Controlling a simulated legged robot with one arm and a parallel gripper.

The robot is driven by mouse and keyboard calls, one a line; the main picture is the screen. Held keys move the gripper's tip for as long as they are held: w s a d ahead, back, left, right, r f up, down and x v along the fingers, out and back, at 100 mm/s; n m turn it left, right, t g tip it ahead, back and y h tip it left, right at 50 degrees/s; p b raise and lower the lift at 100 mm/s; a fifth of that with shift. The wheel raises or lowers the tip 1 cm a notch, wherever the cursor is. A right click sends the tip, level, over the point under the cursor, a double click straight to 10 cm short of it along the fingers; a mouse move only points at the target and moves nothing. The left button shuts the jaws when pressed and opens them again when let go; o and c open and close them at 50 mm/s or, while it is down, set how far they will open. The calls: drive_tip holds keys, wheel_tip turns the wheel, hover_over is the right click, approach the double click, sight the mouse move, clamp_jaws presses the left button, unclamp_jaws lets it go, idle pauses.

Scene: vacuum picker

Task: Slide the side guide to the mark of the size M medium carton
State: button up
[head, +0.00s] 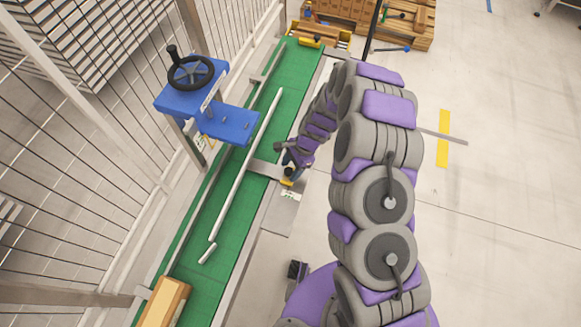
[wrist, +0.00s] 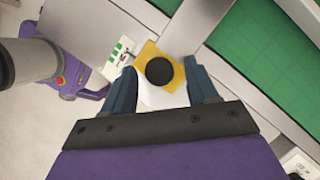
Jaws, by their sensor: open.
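The side guide (head: 243,172) is a long pale rail lying lengthwise over the green conveyor belt. A grey crossbar (head: 264,169) runs from it to the right edge of the belt. A yellow block (wrist: 148,51) with a round black knob (wrist: 160,71) sits at that edge. My gripper (wrist: 162,84) is open above the knob, one blue-grey finger on each side of it; I cannot tell if they touch. A white label with small green marks (wrist: 121,51) lies beside the block; it also shows in the head view (head: 291,194). Its lettering is too small to read.
A blue press-like unit (head: 190,98) with a black handwheel stands left of the belt. A cardboard carton (head: 163,303) sits at the belt's near end. Wire fencing runs along the left. Pallets (head: 400,20) stand at the back.

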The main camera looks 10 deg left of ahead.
drive_tip(key=shift+a, duration=0.15)
drive_tip(key=c, duration=0.6)
clamp_jaws()
